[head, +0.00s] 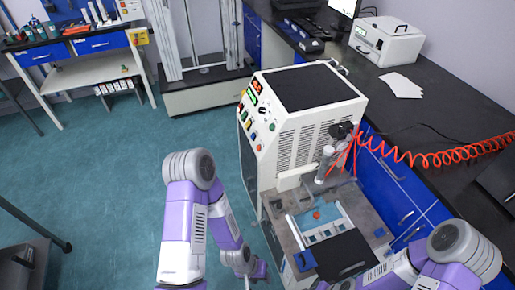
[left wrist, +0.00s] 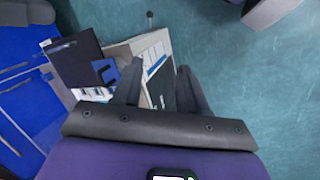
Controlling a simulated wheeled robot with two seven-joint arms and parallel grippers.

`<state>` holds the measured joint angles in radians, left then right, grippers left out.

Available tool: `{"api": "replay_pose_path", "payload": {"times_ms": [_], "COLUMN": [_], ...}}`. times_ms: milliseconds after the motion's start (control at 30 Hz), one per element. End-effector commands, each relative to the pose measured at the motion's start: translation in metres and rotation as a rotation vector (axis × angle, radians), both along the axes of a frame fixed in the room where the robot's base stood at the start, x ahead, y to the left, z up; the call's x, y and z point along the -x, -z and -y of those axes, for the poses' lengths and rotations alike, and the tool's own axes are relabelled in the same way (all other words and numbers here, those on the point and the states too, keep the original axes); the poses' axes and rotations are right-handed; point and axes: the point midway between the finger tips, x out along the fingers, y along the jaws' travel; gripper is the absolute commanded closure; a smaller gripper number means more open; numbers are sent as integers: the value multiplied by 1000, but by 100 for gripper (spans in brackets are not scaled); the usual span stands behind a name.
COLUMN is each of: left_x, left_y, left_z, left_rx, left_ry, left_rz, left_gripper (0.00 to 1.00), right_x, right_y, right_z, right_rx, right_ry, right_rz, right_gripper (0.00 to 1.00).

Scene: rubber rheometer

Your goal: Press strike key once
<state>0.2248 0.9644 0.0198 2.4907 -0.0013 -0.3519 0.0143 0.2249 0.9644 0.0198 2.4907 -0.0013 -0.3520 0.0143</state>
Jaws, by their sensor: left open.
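The white rheometer machine (head: 305,120) stands in the middle of the head view. Its narrow left front carries a control panel (head: 258,118) with a red display, a green display and several small coloured keys and knobs. The key labels are too small to read, so I cannot tell which is the strike key. My left gripper (head: 255,275) is low in the head view, below the panel and apart from it. In the left wrist view its two dark fingers (left wrist: 160,88) are spread with nothing held. My right arm enters at the lower right; its gripper is not clearly visible.
A lower platform with a white and blue tray (head: 322,222) and a black plate (head: 343,255) adjoins the machine. A coiled orange hose (head: 440,158) runs to the dark bench (head: 440,115) at right. The green floor (head: 110,185) left of the machine is clear.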

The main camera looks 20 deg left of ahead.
Motion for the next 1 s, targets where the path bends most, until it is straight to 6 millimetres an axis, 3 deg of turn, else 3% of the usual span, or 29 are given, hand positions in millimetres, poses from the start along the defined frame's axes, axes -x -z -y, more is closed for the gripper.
{"api": "replay_pose_path", "payload": {"times_ms": [33,267,1000], "left_x": [0,0,0], "left_y": [0,0,0], "left_z": [0,0,0], "left_rx": [0,0,0], "left_ry": [0,0,0], "left_rz": [0,0,0], "left_gripper": [65,100,100], "right_x": [0,0,0], "right_y": [0,0,0], "right_z": [0,0,0], "right_rx": [0,0,0], "right_ry": [0,0,0], "right_rz": [0,0,0], "right_gripper": [62,62,62]}}
